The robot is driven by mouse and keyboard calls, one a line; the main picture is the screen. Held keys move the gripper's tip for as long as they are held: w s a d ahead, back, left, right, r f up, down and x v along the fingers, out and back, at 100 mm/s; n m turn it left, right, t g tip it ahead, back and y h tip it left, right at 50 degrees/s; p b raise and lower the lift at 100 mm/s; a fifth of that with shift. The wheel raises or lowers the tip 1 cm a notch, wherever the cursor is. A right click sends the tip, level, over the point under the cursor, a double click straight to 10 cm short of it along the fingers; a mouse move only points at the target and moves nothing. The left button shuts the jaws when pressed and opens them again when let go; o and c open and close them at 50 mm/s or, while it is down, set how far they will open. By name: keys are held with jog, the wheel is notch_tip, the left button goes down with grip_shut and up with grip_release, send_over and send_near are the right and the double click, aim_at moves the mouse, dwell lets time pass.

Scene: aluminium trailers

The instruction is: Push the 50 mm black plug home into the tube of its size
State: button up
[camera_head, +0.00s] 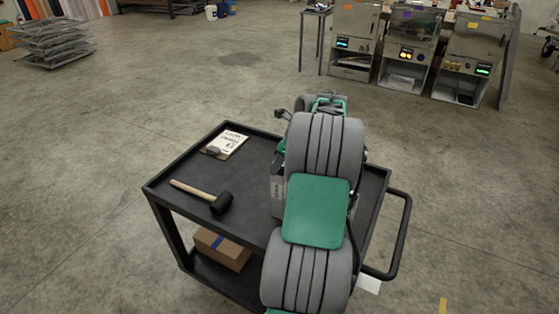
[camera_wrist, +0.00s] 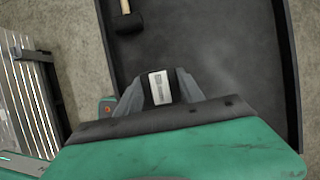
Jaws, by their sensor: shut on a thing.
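In the wrist view my gripper (camera_wrist: 160,84) is shut on a small dark piece with a white printed label (camera_wrist: 159,89), taken to be the black plug. Its size marking is too small to read, and its lower part is hidden by the gripper body. The held piece is over the black cart top (camera_wrist: 225,45); its height above the top cannot be told. In the head view my arm covers the gripper and the plug. No open tube mouth can be made out in either view.
A mallet (camera_head: 207,196) and a clipboard (camera_head: 224,146) lie on the cart's left part. A cardboard box (camera_head: 221,249) sits on its lower shelf. A slatted metal structure (camera_wrist: 28,100) stands left in the wrist view. Machines (camera_head: 408,50) stand at the back; open floor surrounds the cart.

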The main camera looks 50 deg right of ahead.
jog(key=shift+s+a+f, duration=0.1)
jog(key=shift+f, duration=0.2)
jog(key=o, duration=1.4)
jog(key=shift+s+a+f, duration=0.1)
jog(key=shift+f, duration=0.15)
jog(key=v, duration=0.8)
jog(key=shift+d+r, duration=0.25)
jog(key=shift+r, duration=0.15)
